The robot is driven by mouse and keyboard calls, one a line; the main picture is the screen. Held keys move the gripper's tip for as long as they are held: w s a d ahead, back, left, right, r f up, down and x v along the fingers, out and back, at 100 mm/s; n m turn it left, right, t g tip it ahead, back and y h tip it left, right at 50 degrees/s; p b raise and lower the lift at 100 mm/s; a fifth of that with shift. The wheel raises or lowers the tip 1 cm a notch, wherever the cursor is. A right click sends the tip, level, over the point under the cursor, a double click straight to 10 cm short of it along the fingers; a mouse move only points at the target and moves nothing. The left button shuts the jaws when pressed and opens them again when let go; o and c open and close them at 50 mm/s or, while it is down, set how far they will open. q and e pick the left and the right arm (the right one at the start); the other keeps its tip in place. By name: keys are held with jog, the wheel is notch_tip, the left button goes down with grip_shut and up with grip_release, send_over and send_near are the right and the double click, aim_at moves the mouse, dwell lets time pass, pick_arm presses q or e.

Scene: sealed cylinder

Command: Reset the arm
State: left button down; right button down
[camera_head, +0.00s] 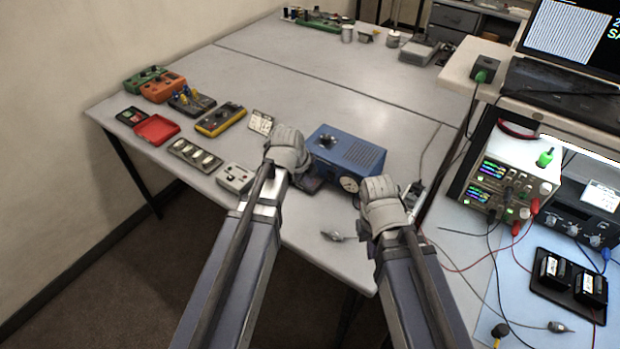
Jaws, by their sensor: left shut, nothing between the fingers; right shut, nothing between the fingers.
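My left gripper (287,145) is shut and empty. It is above the table (320,75), just left of a blue box (347,157) with a round dial on its front. My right gripper (380,192) is shut and empty, to the right of and nearer than the blue box, close to the table's right edge. Both arms come up from the bottom of the view. My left gripper hides part of a dark item beside the blue box. I cannot tell whether either gripper touches anything.
Several small devices line the table's left side, including a yellow one (220,119), a red tray (156,130) and a white box (235,178). A small metal item (337,237) lies between my arms. Power supplies (507,180) and cables crowd the right. The table's far middle is clear.

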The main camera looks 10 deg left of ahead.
pick_arm(q)
jog(key=s+d+f+n+g+y+b, duration=0.1)
jog(key=s+d+n, duration=0.3)
jog(key=s+n, duration=0.5)
jog(key=s+d+f+n+g+y+b, duration=0.2)
jog(key=s+d+f+n+g, duration=0.1)
jog(key=s+n, duration=0.6)
jog(key=shift+s+d+f+n+g, duration=0.3)
jog(key=shift+d+f, duration=0.2)
jog(key=shift+d, duration=0.05)
jog(key=shift+d, duration=0.1)
